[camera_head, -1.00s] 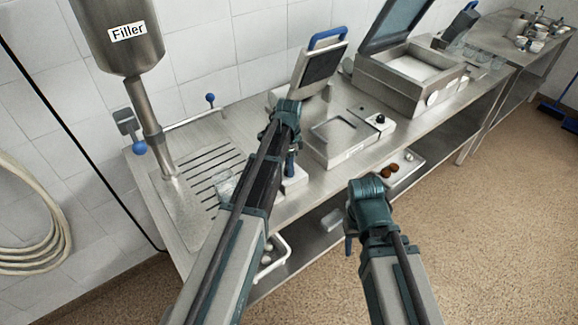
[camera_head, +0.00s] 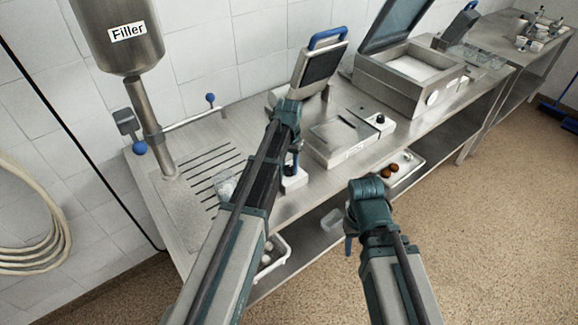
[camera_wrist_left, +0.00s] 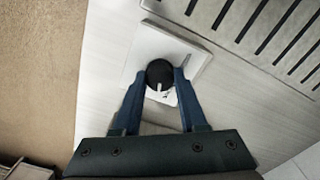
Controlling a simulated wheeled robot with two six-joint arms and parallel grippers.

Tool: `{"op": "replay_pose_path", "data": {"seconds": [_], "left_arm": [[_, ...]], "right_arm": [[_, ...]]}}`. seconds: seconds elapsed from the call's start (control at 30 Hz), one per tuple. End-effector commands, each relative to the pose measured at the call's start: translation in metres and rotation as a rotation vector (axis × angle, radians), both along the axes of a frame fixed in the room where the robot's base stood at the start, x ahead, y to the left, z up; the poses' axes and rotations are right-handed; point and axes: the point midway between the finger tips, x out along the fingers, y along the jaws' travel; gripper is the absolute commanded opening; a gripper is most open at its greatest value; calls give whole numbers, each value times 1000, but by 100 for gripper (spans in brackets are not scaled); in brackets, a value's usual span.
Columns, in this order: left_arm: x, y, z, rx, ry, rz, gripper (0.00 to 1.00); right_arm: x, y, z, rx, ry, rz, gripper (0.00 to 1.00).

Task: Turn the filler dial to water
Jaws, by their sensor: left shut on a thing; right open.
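The filler dial is a round black knob (camera_wrist_left: 160,72) with a pale pointer mark, on a white square-topped control box (camera_wrist_left: 166,45) in the left wrist view. The mark faces down, toward my gripper's base; the small label beside it is too small to read. My left gripper (camera_wrist_left: 160,77) is shut on the dial, one blue finger on each side. In the head view the control box (camera_head: 294,179) stands near the counter's front edge, with my left gripper (camera_head: 292,163) above it hiding the dial. My right gripper (camera_head: 349,243) is open and empty, in front of the counter.
The steel filler tank (camera_head: 118,45) hangs at the left above a slotted drain (camera_head: 212,172). A flat device with a second black knob (camera_head: 380,119) and an open-lidded machine (camera_head: 400,80) stand to the right. A tray (camera_head: 410,166) is on the lower shelf.

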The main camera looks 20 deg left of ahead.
Motion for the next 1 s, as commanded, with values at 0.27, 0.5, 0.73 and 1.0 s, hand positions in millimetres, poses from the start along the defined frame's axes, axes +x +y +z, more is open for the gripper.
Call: {"op": "replay_pose_path", "data": {"seconds": [0.27, 0.5, 0.73, 1.0], "left_arm": [[0, 0, 0, 0, 0, 234, 0], [0, 0, 0, 0, 0, 380, 0], [0, 0, 0, 0, 0, 460, 0], [0, 0, 0, 0, 1, 492, 0]], "right_arm": [[0, 0, 0, 0, 0, 0, 50], [0, 0, 0, 0, 0, 0, 50], [0, 0, 0, 0, 0, 0, 50], [0, 0, 0, 0, 0, 0, 50]]}}
